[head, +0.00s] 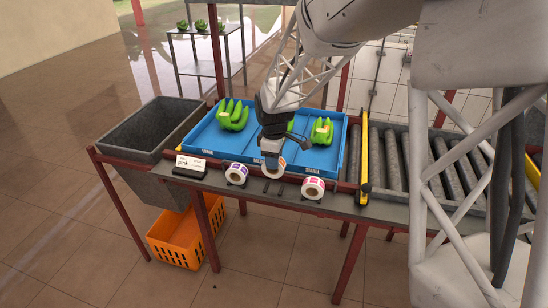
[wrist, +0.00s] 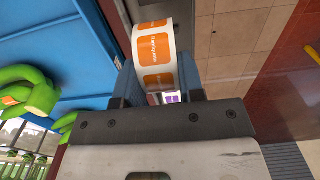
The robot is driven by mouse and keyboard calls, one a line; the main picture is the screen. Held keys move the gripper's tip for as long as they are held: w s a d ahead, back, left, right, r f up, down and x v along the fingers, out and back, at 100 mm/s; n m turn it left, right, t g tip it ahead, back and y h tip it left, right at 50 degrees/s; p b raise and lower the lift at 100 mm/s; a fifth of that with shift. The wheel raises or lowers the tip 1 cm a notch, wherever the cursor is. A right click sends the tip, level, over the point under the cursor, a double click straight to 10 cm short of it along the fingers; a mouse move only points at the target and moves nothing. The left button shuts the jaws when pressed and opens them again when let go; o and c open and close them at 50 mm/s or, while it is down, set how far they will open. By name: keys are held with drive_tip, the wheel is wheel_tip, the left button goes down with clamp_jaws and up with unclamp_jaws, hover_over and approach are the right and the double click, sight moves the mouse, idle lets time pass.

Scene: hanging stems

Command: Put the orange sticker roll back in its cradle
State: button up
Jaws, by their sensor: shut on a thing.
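The orange sticker roll (wrist: 155,48), a white ring with orange labels, is held between the fingers of my gripper (wrist: 160,82) in the wrist view. In the head view my gripper (head: 271,158) points down over the front edge of the blue tray, with the roll (head: 280,167) partly hidden by it. A dark empty cradle (head: 270,187) appears on the grey ledge just below and in front of the roll. The roll looks above it; I cannot tell the exact gap.
A purple-labelled roll (head: 236,174) stands left and a pink-labelled roll (head: 313,188) right on the ledge. A small sign (head: 191,165) stands at far left. The blue tray (head: 200,140) behind holds green banana bunches (head: 233,115). A yellow bar (head: 364,160) borders the roller conveyor.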

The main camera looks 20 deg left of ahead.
sight(274, 172)
drive_tip(key=shift+f, duration=2.8)
drive_tip(key=o, duration=1.1)
drive_tip(key=shift+r, duration=3.85)
drive_tip(key=shift+d, duration=0.15)
